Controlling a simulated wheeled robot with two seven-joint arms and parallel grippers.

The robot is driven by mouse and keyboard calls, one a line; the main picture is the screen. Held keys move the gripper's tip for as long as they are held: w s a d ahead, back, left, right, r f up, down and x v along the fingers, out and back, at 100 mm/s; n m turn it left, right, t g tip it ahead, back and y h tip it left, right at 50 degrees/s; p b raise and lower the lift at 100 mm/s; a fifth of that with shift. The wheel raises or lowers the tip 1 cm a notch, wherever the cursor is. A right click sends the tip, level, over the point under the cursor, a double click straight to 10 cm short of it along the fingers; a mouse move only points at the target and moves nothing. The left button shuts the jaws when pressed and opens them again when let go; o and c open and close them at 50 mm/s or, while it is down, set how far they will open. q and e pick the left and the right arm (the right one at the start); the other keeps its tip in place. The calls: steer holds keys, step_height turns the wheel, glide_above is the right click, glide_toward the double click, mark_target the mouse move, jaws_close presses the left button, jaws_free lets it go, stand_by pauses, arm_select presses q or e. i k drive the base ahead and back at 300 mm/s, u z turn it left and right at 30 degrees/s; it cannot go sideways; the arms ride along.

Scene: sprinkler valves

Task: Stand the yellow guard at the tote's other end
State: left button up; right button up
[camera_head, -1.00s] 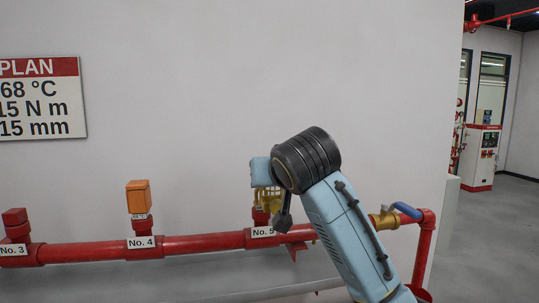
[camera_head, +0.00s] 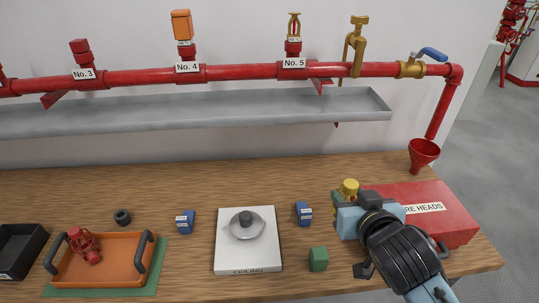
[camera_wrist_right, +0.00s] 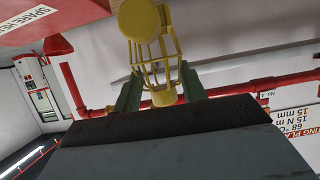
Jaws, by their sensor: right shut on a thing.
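The yellow guard (camera_head: 348,187), a small cage with a rounded end, is in my right gripper (camera_head: 346,207), over the right part of the bench. In the right wrist view the guard (camera_wrist_right: 150,35) shows its bars between the two fingers (camera_wrist_right: 160,92), which are shut on it. The orange tote (camera_head: 115,262) with dark handles is on a green mat at the bench's left, well away from my right gripper. A red guard (camera_head: 84,246) is in the tote's left end; its right end looks empty. My left gripper is not in view.
A red SPARE HEADS box (camera_head: 445,203) lies beside my right gripper. Between it and the tote are a white CEILING plate (camera_head: 262,260), blue blocks (camera_head: 303,213) (camera_head: 185,222) and a green block (camera_head: 318,259). The red pipe (camera_head: 240,72) and grey trough (camera_head: 220,110) run behind.

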mark_target(135, 248)
steer(key=u, duration=0.5)
steer(key=k, duration=1.2)
steer(key=u, duration=1.55)
steer(key=i, duration=1.45)
steer(key=z, duration=0.85)
steer(key=i, duration=0.3)
steer(key=z, duration=0.15)
